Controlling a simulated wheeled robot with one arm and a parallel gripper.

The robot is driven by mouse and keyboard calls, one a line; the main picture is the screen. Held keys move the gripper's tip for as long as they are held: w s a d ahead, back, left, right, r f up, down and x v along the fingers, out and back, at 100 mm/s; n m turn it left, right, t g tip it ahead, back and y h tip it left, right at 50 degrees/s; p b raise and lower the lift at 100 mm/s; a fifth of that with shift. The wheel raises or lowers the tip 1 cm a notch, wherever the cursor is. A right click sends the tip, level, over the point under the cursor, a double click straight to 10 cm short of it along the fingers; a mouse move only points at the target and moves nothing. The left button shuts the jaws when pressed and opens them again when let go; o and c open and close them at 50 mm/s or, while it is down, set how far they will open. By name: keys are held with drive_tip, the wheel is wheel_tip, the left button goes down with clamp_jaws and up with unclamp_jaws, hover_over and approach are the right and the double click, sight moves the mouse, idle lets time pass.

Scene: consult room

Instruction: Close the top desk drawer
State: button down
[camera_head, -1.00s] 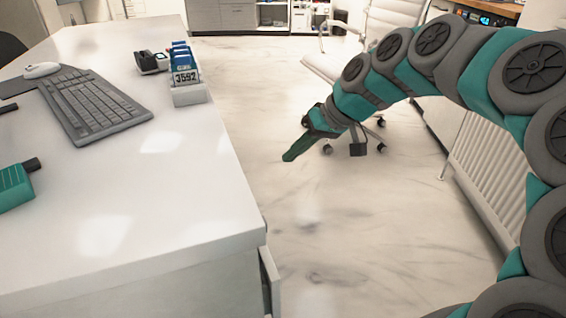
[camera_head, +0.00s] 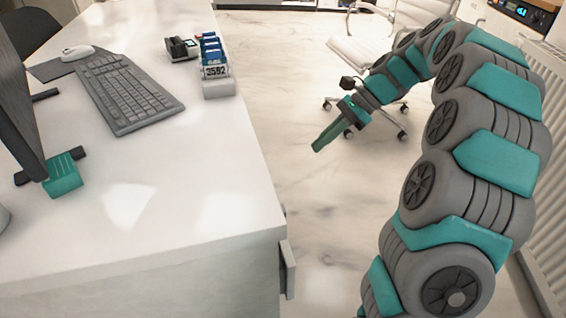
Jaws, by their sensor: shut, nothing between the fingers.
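The white desk (camera_head: 190,215) fills the left side of the head view. The edge of a drawer front (camera_head: 288,270) sticks out past the desk's right side, near the bottom of the picture, so the drawer stands partly open. The drawer's inside and most of its front are hidden. My gripper (camera_head: 318,147) is shut and empty. It points down and left over the floor, to the right of the desk and apart from the drawer, farther from the camera than the drawer front.
On the desk are a keyboard (camera_head: 128,93), a mouse (camera_head: 78,51), a monitor (camera_head: 22,90), a teal box (camera_head: 64,176) and a card holder (camera_head: 217,72). A white wheeled chair (camera_head: 365,55) stands behind my arm. A radiator (camera_head: 545,170) lines the right wall. The floor between is clear.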

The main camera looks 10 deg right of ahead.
drive_tip(key=a+r+x, duration=0.2)
drive_tip(key=x, duration=1)
drive_tip(key=shift+s+a+f+p, duration=0.2)
drive_tip(key=shift+s+f+p, duration=0.05)
drive_tip(key=shift+f+p, duration=0.1)
